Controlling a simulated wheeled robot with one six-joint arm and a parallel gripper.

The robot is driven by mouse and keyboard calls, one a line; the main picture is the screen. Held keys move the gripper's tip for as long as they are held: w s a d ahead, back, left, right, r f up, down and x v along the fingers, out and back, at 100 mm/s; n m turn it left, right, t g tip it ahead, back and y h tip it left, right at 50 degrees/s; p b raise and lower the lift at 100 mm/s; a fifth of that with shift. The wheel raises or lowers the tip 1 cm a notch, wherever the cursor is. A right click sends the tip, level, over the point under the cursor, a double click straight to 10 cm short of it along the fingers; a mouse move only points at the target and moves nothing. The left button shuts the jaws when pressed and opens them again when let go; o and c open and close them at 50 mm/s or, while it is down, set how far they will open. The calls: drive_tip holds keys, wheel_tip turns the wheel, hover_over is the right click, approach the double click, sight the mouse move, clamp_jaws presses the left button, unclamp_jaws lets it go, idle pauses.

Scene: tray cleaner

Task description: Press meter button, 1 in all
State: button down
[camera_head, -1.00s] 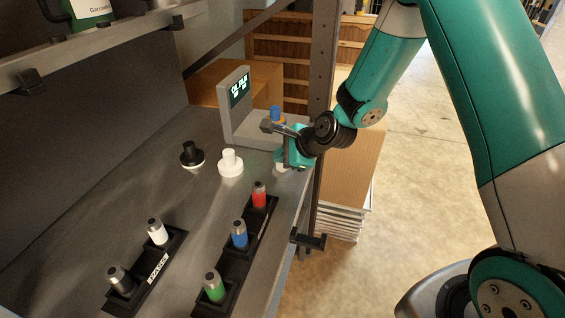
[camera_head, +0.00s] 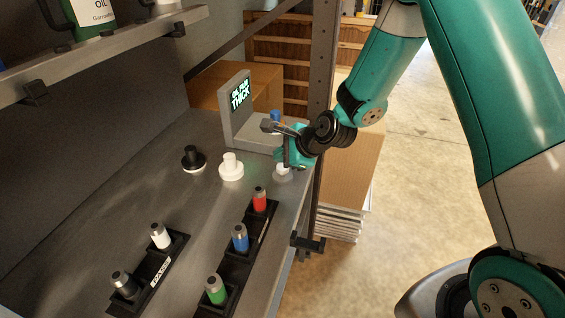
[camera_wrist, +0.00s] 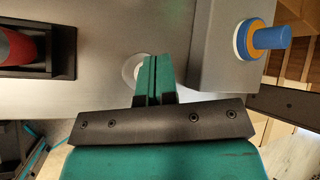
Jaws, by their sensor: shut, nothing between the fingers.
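The grey meter (camera_head: 262,134) stands at the back of the bench. Its upright screen (camera_head: 241,95) shows green-white text ending in "THICK"; the line above seems to read "OIL BLUE". A blue-topped vial (camera_head: 275,117) sits on the meter's base, and the wrist view shows it with an orange and a white ring (camera_wrist: 268,39). A round white button (camera_head: 283,175) lies on the bench in front of the meter, partly hidden by my gripper (camera_head: 281,160). In the wrist view my shut, empty fingers (camera_wrist: 152,62) overlap the white button (camera_wrist: 131,67); I cannot tell whether they touch it.
A black knob (camera_head: 193,158) and a white knob (camera_head: 231,167) stand left of my gripper. Black racks hold red (camera_head: 259,200), blue (camera_head: 239,238), green (camera_head: 215,290), white and black vials in front. A dark post (camera_head: 322,110) rises close to my wrist. A shelf hangs at upper left.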

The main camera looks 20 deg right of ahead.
sight(282, 168)
drive_tip(key=shift+r, duration=0.1)
wheel_tip(282, 168, up, 5)
drive_tip(key=p, duration=0.4)
idle(0.3)
idle(0.6)
drive_tip(key=shift+a+r, duration=0.15)
drive_tip(key=shift+r, duration=0.05)
drive_tip(key=s+a+r+n+g, duration=0.2)
drive_tip(key=s+a+r+n, duration=0.1)
drive_tip(key=s+r+n, duration=0.4)
drive_tip(key=s+a+r+n+g, duration=0.2)
drive_tip(key=s+a+r+n, duration=0.1)
drive_tip(key=s+r+n, duration=0.4)
drive_tip(key=s+d+r+n+g, duration=0.1)
drive_tip(key=s+r+n, duration=0.1)
drive_tip(key=s+n, duration=0.4)
drive_tip(key=s+d+r+n+g+h, duration=0.1)
drive_tip(key=s+n+g, duration=0.1)
drive_tip(key=s+n, duration=0.5)
drive_tip(key=s, duration=0.3)
drive_tip(key=shift+s+r, duration=0.2)
drive_tip(key=shift+r, duration=0.15)
